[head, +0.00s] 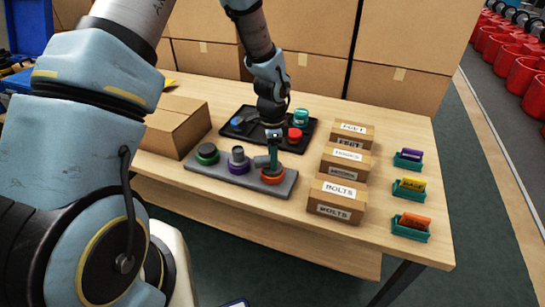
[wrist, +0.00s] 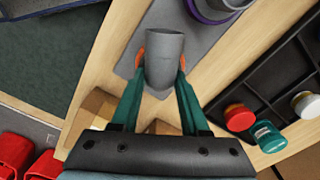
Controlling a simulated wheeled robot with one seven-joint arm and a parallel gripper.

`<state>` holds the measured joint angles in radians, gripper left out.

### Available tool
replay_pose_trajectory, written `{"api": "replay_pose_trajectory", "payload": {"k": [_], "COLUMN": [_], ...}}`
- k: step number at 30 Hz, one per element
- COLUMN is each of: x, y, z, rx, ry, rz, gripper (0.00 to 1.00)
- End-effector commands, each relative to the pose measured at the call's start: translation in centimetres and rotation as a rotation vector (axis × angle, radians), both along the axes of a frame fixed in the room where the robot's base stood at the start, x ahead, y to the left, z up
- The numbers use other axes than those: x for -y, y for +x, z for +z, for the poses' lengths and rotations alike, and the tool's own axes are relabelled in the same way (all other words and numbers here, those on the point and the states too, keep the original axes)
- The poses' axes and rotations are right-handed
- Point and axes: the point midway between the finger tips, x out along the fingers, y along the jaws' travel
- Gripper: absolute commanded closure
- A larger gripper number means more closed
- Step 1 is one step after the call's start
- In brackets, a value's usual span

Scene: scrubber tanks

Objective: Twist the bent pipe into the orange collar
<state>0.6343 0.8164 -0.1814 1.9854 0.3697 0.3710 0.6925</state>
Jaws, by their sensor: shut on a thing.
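The bent grey pipe (head: 262,161) is held between the fingers of my gripper (head: 273,146), at the right end of the grey base board. In the wrist view the pipe (wrist: 165,52) stands between the two teal fingers of my gripper (wrist: 162,80). The orange collar (head: 272,178) is on the board directly below the pipe. In the wrist view only slivers of the orange collar (wrist: 140,58) show on both sides of the pipe. The pipe's lower end appears to meet the collar; how deep it sits is hidden.
The grey board (head: 225,177) also carries a green collar (head: 207,155) and a purple collar (head: 238,167). A black tray (head: 247,137) with lidded jars lies behind. Labelled boxes (head: 338,196) stand close on the right, and a cardboard box (head: 172,130) stands left.

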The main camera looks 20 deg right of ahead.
Motion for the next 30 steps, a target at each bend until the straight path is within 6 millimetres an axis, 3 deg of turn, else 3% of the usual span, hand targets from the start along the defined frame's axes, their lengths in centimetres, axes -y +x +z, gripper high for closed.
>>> {"api": "replay_pose_trajectory", "payload": {"k": [29,30], "x": [0.01,0.02], "y": [0.03,0.03], "z": [-0.79,-0.78], "rx": [0.001,0.001], "ry": [0.0,0.0], "rz": [0.001,0.001], "gripper": [1.0,0.52]}}
